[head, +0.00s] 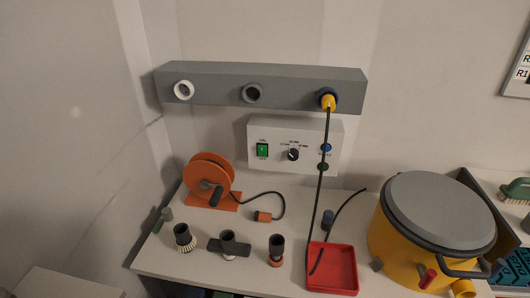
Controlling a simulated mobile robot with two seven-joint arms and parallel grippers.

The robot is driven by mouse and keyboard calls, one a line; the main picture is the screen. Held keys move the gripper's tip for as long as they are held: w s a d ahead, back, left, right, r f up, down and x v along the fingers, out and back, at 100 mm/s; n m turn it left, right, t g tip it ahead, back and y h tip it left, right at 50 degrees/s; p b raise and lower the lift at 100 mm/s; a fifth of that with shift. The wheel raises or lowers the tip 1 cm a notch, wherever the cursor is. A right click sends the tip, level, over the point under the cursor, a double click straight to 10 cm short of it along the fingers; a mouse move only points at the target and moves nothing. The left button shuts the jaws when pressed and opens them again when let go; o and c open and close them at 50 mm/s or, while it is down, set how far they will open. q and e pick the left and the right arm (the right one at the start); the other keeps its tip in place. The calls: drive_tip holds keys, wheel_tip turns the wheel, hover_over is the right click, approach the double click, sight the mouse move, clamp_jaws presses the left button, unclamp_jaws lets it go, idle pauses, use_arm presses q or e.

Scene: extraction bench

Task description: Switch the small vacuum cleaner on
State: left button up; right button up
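A yellow drum with a grey lid (438,205), which looks like the small vacuum cleaner, stands at the right of the bench. A dark handle (462,272) and a small red part (428,279) are on its front; I cannot tell whether the red part is a switch. A white control box (277,166) on the wall has a green switch (262,150), a black knob (293,154) and a blue fitting (326,148). Which way the switch is set is too small to tell. Neither of my grippers is in view.
A grey wall rail (215,88) has three ports; a yellow plug (328,101) with a hanging black cable sits in the right one. An orange reel (208,176), several dark nozzles (277,247) and a red tray (333,282) are on the bench.

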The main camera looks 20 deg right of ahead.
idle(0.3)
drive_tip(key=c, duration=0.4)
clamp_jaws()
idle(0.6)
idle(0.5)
